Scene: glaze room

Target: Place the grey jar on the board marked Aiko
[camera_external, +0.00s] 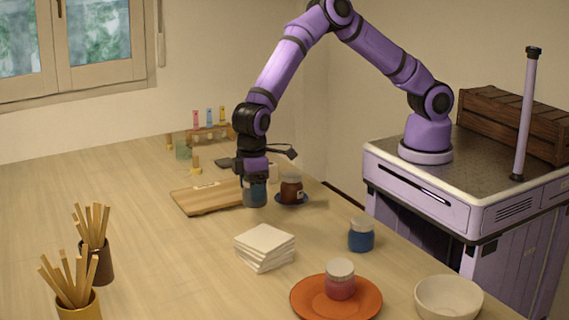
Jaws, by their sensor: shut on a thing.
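My gripper (255,178) points down and is shut on a grey-blue jar (255,194), which it holds upright. The jar's top is hidden by the gripper. A flat wooden board (200,200) lies on the table just left of the jar, with a small pale label at its back edge. The label's writing is too small to read. The jar overlaps the right end of the board in this view. I cannot tell whether it is over the board or beside it, or whether it touches the table.
A vial rack (210,137) stands behind.

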